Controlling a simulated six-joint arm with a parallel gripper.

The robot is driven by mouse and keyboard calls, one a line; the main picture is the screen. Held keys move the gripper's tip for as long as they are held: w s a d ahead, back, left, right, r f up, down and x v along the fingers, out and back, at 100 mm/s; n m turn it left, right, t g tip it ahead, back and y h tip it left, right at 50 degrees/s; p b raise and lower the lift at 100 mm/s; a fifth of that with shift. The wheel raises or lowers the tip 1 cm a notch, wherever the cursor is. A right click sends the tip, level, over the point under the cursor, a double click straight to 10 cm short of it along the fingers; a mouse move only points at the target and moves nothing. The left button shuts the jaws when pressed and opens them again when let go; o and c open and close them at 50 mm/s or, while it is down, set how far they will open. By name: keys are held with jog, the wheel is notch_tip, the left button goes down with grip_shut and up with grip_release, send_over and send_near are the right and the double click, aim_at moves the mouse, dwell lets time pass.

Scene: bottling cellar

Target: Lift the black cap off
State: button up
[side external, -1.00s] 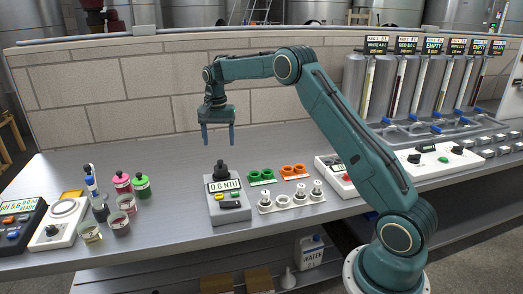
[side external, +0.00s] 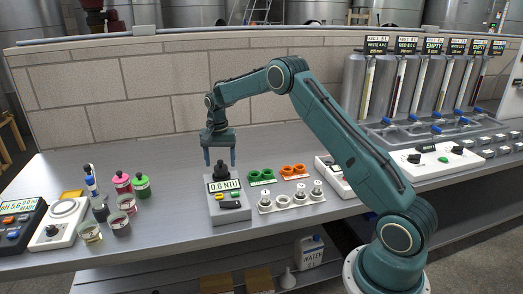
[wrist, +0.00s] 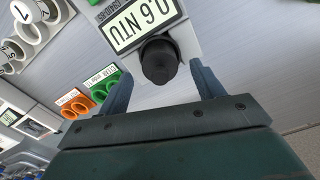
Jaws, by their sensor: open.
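The black cap (side external: 221,169) sits upright on top of the grey turbidity meter (side external: 229,212), whose display reads 0.6 NTU. In the wrist view the black cap (wrist: 159,61) shows beside the display, between the lines of the two fingers. My gripper (side external: 220,164) is open and empty. In the side view its fingertips are at about the height of the cap's top, one on each side of it. In the wrist view my gripper (wrist: 160,80) has a finger to each side of the cap, with gaps visible. I cannot tell whether the fingertips reach past the cap.
To the right of the meter are a green ring holder (side external: 262,176), an orange ring holder (side external: 294,171) and a white rack (side external: 291,202) with several vials. Bottles (side external: 141,186) and beakers stand to the left. A brick wall (side external: 130,100) rises behind the bench.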

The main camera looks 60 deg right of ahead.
aim_at(220, 161)
jog(key=shift+f, duration=1.35)
jog(key=c, duration=1.1)
jog(key=shift+r, duration=0.15)
notch_tip(220, 161, up, 20)
